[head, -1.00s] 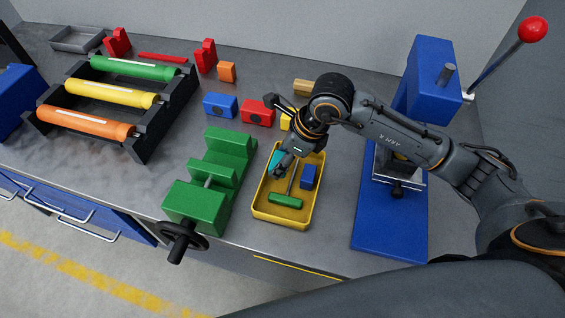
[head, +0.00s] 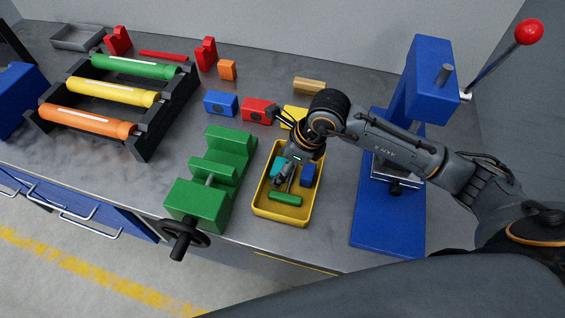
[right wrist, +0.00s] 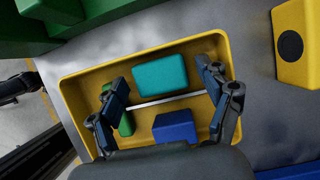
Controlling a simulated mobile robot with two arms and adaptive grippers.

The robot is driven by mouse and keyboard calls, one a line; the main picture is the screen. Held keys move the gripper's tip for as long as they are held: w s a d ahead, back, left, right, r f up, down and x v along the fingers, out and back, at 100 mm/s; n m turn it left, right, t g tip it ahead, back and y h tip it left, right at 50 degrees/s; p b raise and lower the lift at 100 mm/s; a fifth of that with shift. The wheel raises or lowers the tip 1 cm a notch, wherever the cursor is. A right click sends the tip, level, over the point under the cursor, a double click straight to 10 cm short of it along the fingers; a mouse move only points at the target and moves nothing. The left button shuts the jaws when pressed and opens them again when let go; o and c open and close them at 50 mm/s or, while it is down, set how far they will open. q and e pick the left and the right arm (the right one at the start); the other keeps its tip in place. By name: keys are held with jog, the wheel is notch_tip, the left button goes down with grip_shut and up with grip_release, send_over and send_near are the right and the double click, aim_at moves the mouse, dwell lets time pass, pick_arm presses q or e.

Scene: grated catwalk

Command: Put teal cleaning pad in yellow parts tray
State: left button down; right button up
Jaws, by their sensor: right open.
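In the right wrist view the pad (right wrist: 160,75) lies flat-looking in the tray (right wrist: 75,95), beside a thin grey shaft. My right gripper (head: 279,146) is over the tray's far end and partly hides the pad. In the right wrist view its fingers are spread wide, one on each side of the pad, with gaps between them and it. My left gripper is not in view.
The tray also holds a green-handled tool (head: 285,199) and a blue block (head: 309,175). A green vise (head: 197,203) stands left of the tray and a blue press (head: 390,232) right. Red (head: 257,112), blue (head: 221,103) and yellow blocks stand behind.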

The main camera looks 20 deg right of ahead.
jog(key=shift+r, duration=0.15)
jog(key=shift+d+r, duration=0.15)
jog(key=shift+r, duration=0.15)
jog(key=b+v, duration=0.2)
jog(key=v, duration=0.9)
jog(key=shift+s, duration=0.2)
jog(key=shift+r, duration=0.2)
